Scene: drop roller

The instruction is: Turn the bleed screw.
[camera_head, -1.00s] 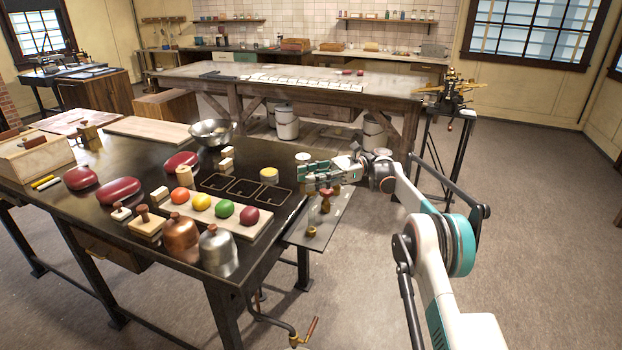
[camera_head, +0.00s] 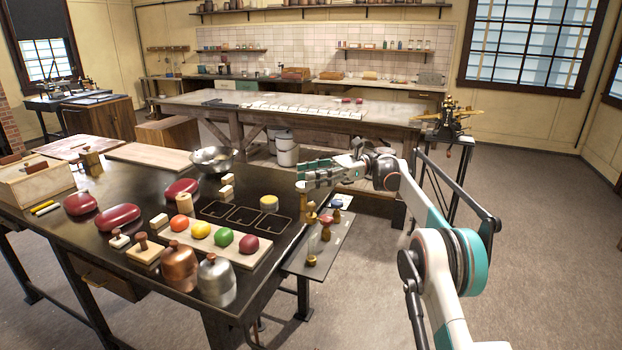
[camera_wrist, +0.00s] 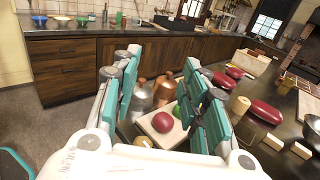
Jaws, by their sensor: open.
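My gripper (camera_head: 308,178) is in the air above the small side shelf at the bench's right end, pointing left across the bench. In the wrist view its teal fingers (camera_wrist: 161,75) are spread with nothing between them. Below it on the side shelf (camera_head: 318,264) stand small brass fittings: a fitting with a red top (camera_head: 326,222), a darker-topped one behind (camera_head: 337,212), and a low brass piece (camera_head: 311,259) in front. A brass post (camera_head: 310,213) stands right under the fingers, apart or touching I cannot tell. Which part is the bleed screw I cannot make out.
The dark bench (camera_head: 130,180) holds a pale board with coloured balls (camera_head: 224,237), a copper jar (camera_head: 180,268), a grey metal jar (camera_head: 217,280), red oval pieces (camera_head: 118,217) and a metal bowl (camera_head: 212,160). Open floor lies to the right.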

